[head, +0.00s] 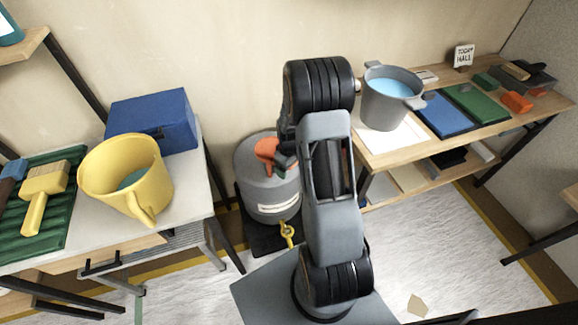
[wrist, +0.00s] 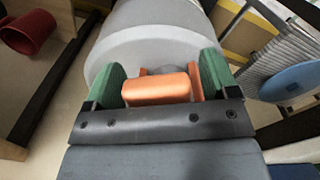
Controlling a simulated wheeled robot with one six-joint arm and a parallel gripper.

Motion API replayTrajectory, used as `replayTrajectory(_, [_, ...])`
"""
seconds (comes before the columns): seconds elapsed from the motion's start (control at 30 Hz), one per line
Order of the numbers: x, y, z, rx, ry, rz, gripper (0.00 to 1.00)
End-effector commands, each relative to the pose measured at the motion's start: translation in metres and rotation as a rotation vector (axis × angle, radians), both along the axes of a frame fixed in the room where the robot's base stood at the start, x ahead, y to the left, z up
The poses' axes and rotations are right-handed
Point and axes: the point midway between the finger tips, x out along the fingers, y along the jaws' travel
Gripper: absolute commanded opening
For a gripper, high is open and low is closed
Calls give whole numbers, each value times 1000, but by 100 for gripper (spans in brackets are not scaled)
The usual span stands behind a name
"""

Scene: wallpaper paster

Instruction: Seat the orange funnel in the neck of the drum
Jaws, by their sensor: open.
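The orange funnel (head: 265,151) is at the top of the grey drum (head: 268,190), partly behind my gripper (head: 284,158). In the wrist view, an orange part of the funnel (wrist: 155,90) lies between the two green finger pads of my gripper (wrist: 161,80). The pads are spread, one on each side of the orange part. The drum (wrist: 150,38) fills the area beyond the fingers. The neck is hidden, so I cannot tell how far the funnel sits in it.
The drum has a yellow tap (head: 287,232) low at its front. A left table carries a yellow bucket (head: 126,175) and blue box (head: 152,121). A right bench holds a grey pot (head: 388,98) of blue liquid. A red bucket (wrist: 28,32) shows in the wrist view.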

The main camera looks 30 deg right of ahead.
Motion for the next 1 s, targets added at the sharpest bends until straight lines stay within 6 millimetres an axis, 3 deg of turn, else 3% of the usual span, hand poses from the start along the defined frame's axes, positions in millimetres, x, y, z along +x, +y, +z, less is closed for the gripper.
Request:
replayTrajectory(0.27, [0,0,8,0,-1,0,80])
replayTrajectory(0.7, [1,0,92,-2,-5,0,80])
replayTrajectory(1.0, [0,0,130,-1,-1,0,80])
